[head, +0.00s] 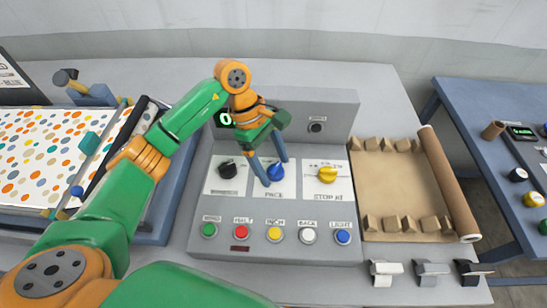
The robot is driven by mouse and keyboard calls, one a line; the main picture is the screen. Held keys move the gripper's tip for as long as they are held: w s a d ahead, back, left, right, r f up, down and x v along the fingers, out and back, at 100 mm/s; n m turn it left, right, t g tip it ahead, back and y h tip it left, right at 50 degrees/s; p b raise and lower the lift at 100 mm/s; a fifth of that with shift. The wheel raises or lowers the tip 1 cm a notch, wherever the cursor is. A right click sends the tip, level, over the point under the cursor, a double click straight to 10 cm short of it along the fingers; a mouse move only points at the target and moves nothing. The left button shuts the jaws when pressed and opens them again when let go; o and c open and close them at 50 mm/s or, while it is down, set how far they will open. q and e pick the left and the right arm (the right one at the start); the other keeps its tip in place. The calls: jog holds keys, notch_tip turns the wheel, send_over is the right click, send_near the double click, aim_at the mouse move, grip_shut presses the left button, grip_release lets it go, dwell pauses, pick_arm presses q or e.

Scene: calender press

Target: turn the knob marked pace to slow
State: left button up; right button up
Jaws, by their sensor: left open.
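The pace knob (277,173) is blue and sits on a white plate marked PACE, in the middle of three knobs on the grey control panel. The gripper partly covers it and its scale, so its setting cannot be read. My left gripper (275,174) is open, pointing down over the knob. One finger shows at the knob's left and front side, the other at its upper right. I cannot tell whether the fingers touch it. My right gripper is not in view.
A black knob (228,170) and a yellow knob (327,174) marked STOP AT flank it closely. A row of coloured buttons (275,235) lies in front. A green display (224,119) is partly hidden behind my arm. A brown tray with a roll (450,185) lies right.

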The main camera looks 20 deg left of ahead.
pick_arm(q)
jog(key=shift+w+f, duration=0.2)
jog(key=shift+w, duration=0.05)
jog(key=shift+s+r, duration=0.1)
jog(key=shift+s, duration=0.05)
jog(key=c, duration=0.6)
grip_shut()
